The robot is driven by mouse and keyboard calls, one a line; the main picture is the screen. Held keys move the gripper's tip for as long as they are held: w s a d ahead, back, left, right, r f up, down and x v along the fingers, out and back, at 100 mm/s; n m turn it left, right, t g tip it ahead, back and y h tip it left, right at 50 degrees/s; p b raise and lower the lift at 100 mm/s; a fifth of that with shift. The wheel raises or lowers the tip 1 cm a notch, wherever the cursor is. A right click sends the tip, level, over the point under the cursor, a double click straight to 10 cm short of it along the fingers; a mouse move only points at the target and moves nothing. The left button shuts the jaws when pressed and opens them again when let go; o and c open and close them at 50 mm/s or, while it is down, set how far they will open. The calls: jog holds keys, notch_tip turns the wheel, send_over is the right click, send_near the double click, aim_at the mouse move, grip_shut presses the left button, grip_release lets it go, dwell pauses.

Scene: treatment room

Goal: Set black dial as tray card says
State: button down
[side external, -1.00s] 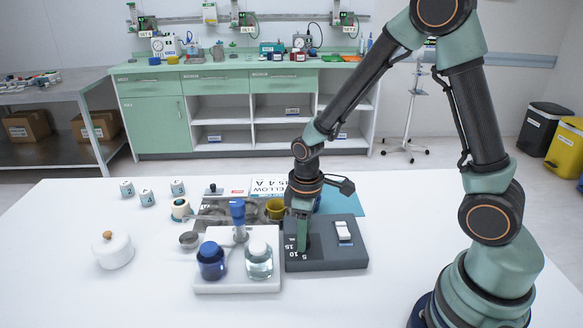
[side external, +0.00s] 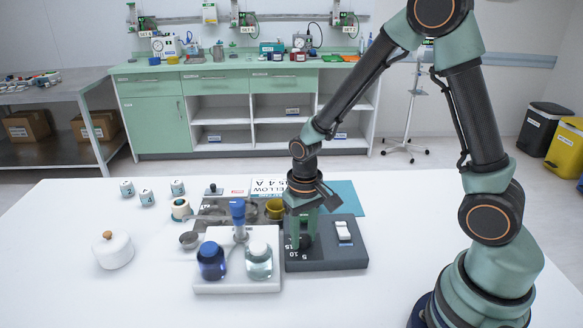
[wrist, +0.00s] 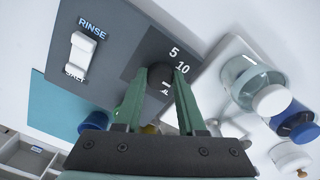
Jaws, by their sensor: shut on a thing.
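The black dial (wrist: 160,76) sits on the dark grey control box (side external: 330,262). My gripper (wrist: 161,74) is shut on it, one finger on each side. In the wrist view the marks 5 and 10 show beside the dial, with part of another mark below; its pointer setting cannot be read. In the side view, my gripper (side external: 301,243) hides most of the dial, and the marks 5, 10 and 15 show in front. A white card (side external: 270,184) with large black print lies behind, partly hidden by my wrist; "ELLOW" and "4 A" can be made out.
A white rocker switch (side external: 343,232), labelled RINSE in the wrist view, is on the same box. A white tray (side external: 236,287) with a blue jar and a clear bottle stands close left. A lidded white pot (side external: 113,251) is further left. The table's front left is clear.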

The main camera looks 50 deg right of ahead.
aim_at(303, 238)
jog(key=shift+s+a, duration=0.1)
jog(key=shift+a, duration=0.05)
dwell(0.4)
jog(key=c, duration=0.5)
grip_release()
jog(key=shift+r, duration=0.15)
jog(key=shift+r, duration=0.3)
notch_tip(303, 238, up, 11)
jog(key=shift+r, duration=0.1)
